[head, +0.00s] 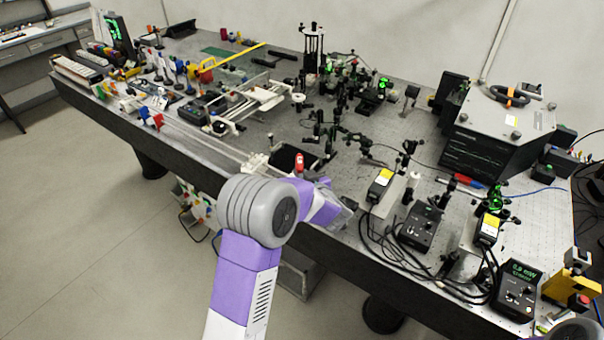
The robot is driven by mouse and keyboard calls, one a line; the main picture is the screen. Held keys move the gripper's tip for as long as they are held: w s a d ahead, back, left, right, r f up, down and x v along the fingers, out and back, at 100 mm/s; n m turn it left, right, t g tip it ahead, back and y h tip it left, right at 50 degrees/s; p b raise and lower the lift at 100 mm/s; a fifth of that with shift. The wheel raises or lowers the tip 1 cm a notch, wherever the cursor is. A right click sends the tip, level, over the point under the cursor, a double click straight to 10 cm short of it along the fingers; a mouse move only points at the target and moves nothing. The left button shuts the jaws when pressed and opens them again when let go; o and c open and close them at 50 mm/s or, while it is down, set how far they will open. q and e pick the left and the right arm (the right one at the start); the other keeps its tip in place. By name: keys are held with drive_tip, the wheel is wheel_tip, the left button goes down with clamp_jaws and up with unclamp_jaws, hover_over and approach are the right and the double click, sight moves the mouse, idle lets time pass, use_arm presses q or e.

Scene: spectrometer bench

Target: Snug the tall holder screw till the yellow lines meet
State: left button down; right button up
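My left gripper (342,216), grey at the end of my purple and grey arm, is at the front edge of the optical table (345,235). My arm partly covers it, and I cannot tell whether its fingers are open or shut. Several black post holders (330,132) stand on the table beyond it. I cannot tell which one carries the tall holder screw, and the screw and its yellow lines are too small to make out. My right gripper is not in view; only a grey part of my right arm shows at the bottom right corner.
A red-topped item (299,163) stands by a black open box (290,158) just behind my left arm. Boxes with yellow labels (381,183), a black meter (420,227) and loose cables lie to the right. A large grey housing (500,120) fills the back right.

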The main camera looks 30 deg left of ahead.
use_arm(q)
drive_tip(key=shift+f+b, duration=1.1)
drive_tip(key=shift+f, duration=1.4)
drive_tip(key=shift+f, duration=0.15)
drive_tip(key=shift+f+b, duration=0.45)
drive_tip(key=shift+f, duration=0.2)
